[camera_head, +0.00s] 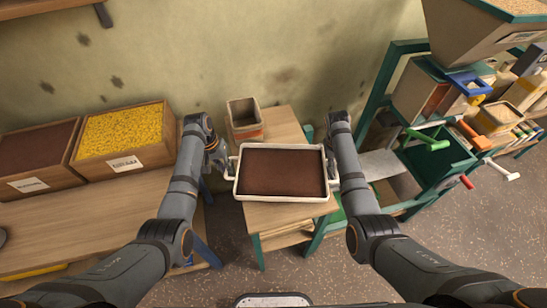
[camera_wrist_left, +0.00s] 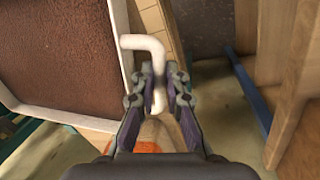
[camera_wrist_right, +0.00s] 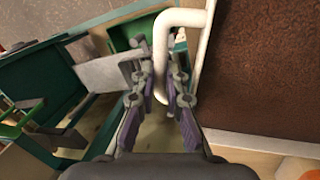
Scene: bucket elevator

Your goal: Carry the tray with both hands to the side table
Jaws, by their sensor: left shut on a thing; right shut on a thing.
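The tray (camera_head: 281,199) is white-rimmed, with a dark brown fill, and has a white handle at each side. In the head view it is over the small wooden side table (camera_head: 285,120); I cannot tell whether it rests on the top or is held just above. My left gripper (camera_wrist_left: 160,78) is shut on the tray's left handle (camera_wrist_left: 146,43). My right gripper (camera_wrist_right: 161,78) is shut on the right handle (camera_wrist_right: 180,18). The tray looks about level. It hides much of the tabletop.
A small open wooden box (camera_head: 244,112) stands on the side table behind the tray. A bench at left holds a crate of yellow grain (camera_head: 122,135) and a brown-filled crate (camera_head: 35,155). A green-framed machine with coloured handles (camera_head: 428,140) stands at right.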

